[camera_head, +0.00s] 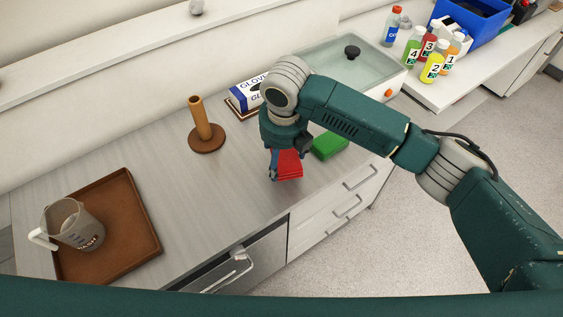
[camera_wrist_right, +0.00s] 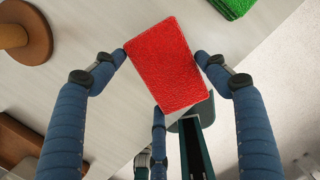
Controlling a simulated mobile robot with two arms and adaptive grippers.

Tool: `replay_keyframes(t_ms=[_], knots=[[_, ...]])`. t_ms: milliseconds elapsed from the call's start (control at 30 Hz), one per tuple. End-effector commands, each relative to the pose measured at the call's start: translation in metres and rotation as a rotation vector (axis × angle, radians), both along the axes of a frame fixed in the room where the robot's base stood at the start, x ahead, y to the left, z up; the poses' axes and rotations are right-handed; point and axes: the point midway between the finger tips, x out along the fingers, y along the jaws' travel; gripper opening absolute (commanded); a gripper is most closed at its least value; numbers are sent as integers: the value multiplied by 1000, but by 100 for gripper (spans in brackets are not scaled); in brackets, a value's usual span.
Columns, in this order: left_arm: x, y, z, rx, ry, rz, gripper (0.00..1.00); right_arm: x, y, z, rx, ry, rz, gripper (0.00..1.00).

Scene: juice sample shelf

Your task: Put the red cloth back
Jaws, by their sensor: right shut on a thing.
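The folded red cloth (camera_head: 289,172) is a thick rectangular pad. It is between the fingers of my right gripper (camera_head: 288,162), over the grey counter near its front edge. In the right wrist view the red cloth (camera_wrist_right: 168,65) lies tilted between the fingertips of the right gripper (camera_wrist_right: 162,60), which press on its two sides. I cannot tell whether its underside touches the counter. A green block (camera_head: 329,145), like a folded cloth or sponge, lies just right of it; its corner also shows in the wrist view (camera_wrist_right: 233,5). My left gripper is out of view.
A wooden post on a round base (camera_head: 203,132) stands left of my gripper. A glove box (camera_head: 246,96) and a basin (camera_head: 340,70) are behind it. A brown tray (camera_head: 140,225) holds a wash jug (camera_head: 75,225). Numbered bottles (camera_head: 432,68) stand far right. The counter between tray and post is clear.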

Motion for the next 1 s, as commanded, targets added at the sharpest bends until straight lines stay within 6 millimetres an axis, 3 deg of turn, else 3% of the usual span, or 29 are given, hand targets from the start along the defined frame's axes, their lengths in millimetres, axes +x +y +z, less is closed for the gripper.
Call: replay_keyframes(t_ms=[300, 467, 733, 767, 833, 1000], knots=[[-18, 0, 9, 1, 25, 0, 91, -1, 0, -39, 0, 1, -1, 49], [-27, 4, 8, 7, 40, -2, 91, 0, 0, -45, 0, -1, 1, 49], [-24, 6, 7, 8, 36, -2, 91, 0, 0, -48, 0, 0, 1, 49], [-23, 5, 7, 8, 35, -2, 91, 0, 0, -48, 0, 0, 1, 77], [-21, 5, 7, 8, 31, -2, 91, 0, 0, -47, 0, 0, 1, 91], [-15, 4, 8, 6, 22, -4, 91, 0, 0, -47, 0, 0, 1, 92]])
